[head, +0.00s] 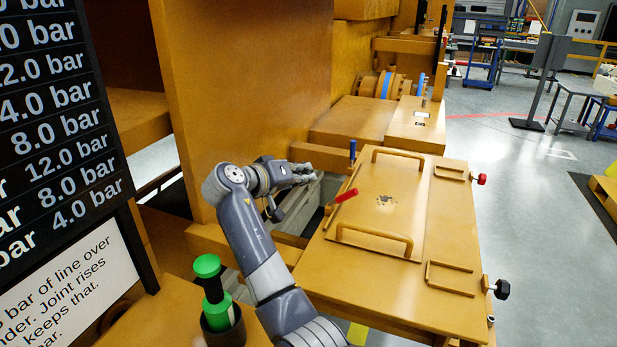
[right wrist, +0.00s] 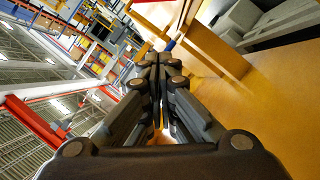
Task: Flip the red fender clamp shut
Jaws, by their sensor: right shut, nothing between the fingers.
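The red fender clamp shows as a red lever (head: 346,195) at the left edge of the orange panel (head: 455,225). The lever is slanted, with its upper end to the right; its base is too small to make out. My right gripper (head: 312,174) is left of and a little beyond the lever, apart from it. It is shut and empty, and its closed fingers (right wrist: 160,66) fill the middle of the right wrist view. I cannot clearly make out the clamp in the right wrist view. My left gripper is not in view.
A blue lever (head: 352,149) stands at the panel's far left corner. Two raised handles (head: 375,240) and black and red knobs (head: 502,289) stick out from the panel. A green-topped item (head: 208,266) stands in a dark cup near my arm. A pressure board (head: 55,110) fills the left.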

